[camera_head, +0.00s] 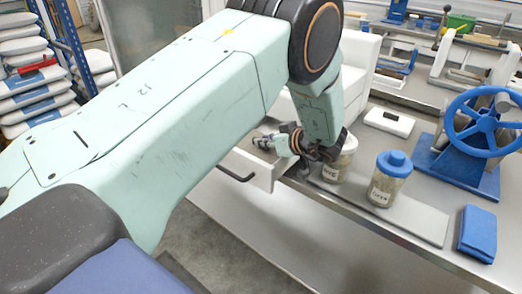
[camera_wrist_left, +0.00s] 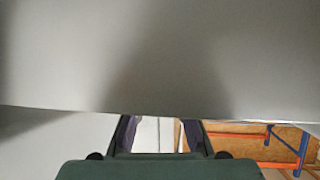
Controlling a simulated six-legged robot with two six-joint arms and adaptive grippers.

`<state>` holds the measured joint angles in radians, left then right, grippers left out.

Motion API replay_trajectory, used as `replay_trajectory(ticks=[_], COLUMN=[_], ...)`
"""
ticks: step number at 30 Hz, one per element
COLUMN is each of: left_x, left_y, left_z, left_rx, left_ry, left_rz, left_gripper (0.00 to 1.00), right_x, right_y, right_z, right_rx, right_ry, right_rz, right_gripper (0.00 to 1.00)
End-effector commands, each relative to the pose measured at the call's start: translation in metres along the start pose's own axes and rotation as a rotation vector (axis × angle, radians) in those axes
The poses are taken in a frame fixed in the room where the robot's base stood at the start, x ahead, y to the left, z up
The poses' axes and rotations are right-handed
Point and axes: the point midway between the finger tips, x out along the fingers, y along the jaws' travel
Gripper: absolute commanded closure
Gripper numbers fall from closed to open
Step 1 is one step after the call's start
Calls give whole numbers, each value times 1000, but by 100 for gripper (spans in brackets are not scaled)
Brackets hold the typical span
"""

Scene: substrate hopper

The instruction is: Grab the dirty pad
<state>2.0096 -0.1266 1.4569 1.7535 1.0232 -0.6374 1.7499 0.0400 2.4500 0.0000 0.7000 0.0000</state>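No pad that I can pick out as the dirty one shows clearly in either view. A folded blue cloth or pad (camera_head: 478,234) lies at the right end of the bench. My left gripper (camera_head: 268,143) hangs at the end of my arm, above or at an open white drawer (camera_head: 262,176) at the bench's left edge. Its fingertips are small and partly hidden there. In the left wrist view a plain grey-white surface (camera_wrist_left: 160,60) fills the upper part and covers the finger ends of the left gripper (camera_wrist_left: 160,136). My right gripper is out of view.
A clear jar with a blue lid (camera_head: 389,178) and another jar (camera_head: 338,162) stand close right of the gripper. A blue handwheel device (camera_head: 470,140) and a small white scale (camera_head: 389,121) stand behind. Shelves of sacks (camera_head: 35,75) are at the left.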

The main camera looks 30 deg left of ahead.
Motion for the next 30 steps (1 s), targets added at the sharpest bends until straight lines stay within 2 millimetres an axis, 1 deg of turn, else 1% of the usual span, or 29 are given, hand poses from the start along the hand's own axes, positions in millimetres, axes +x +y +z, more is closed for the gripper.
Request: replay_trajectory(ticks=[1, 4, 20, 25, 30], left_x=[0, 0, -1, -7, -20], left_y=[0, 0, 0, 0, 1], left_z=[0, 0, -2, -13, -36], left_rx=[0, 1, 0, -1, -3], left_ry=[0, 0, 0, 1, 1], left_rz=[0, 0, 1, 1, 2], left_gripper=[91, 100, 100, 100, 100], right_x=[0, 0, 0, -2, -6], right_y=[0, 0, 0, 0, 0], right_z=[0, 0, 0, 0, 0], right_rx=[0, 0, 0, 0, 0], right_ry=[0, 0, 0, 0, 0], right_rz=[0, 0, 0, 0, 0], right_gripper=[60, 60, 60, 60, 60])
